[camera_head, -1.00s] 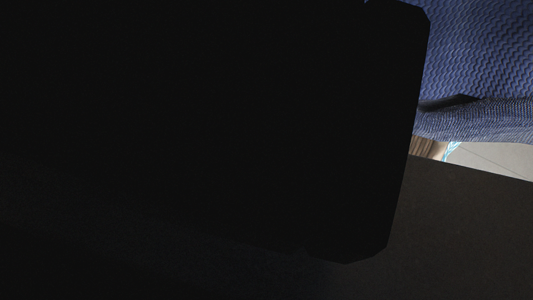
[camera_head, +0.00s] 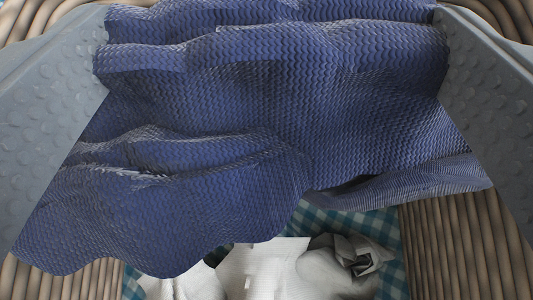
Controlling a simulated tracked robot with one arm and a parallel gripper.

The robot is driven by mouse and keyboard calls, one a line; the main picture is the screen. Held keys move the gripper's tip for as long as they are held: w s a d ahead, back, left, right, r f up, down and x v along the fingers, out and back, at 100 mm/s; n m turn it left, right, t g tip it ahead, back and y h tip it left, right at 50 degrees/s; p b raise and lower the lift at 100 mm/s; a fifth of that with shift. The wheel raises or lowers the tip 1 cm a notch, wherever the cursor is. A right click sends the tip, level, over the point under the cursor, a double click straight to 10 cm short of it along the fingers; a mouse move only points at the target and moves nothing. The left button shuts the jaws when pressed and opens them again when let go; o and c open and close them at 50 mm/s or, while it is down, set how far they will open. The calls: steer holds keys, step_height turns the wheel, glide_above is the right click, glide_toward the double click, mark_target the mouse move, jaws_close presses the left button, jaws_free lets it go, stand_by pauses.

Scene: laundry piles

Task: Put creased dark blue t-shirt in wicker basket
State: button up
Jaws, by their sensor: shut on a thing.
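The creased dark blue t-shirt (camera_head: 270,110) fills the middle of the view, folded and hanging. My gripper (camera_head: 268,60) has one grey padded finger at the left and one at the right, with the shirt held between them. The wicker basket (camera_head: 462,250) lies below and around the shirt, with its woven wall showing at the lower right, lower left and upper corners. The shirt hides much of the basket's inside. I cannot tell whether the shirt touches the things in it.
A white crumpled cloth (camera_head: 265,268) lies in the basket beneath the shirt. A teal and white checked lining (camera_head: 345,222) shows beside it. The basket's walls rise close to both gripper fingers.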

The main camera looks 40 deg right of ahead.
mark_target(277, 194)
steer(key=shift+f+b, duration=0.6)
steer(key=shift+f, duration=1.4)
steer(key=shift+f, duration=0.25)
steer(key=shift+s+f, duration=0.15)
steer(key=shift+f, duration=0.1)
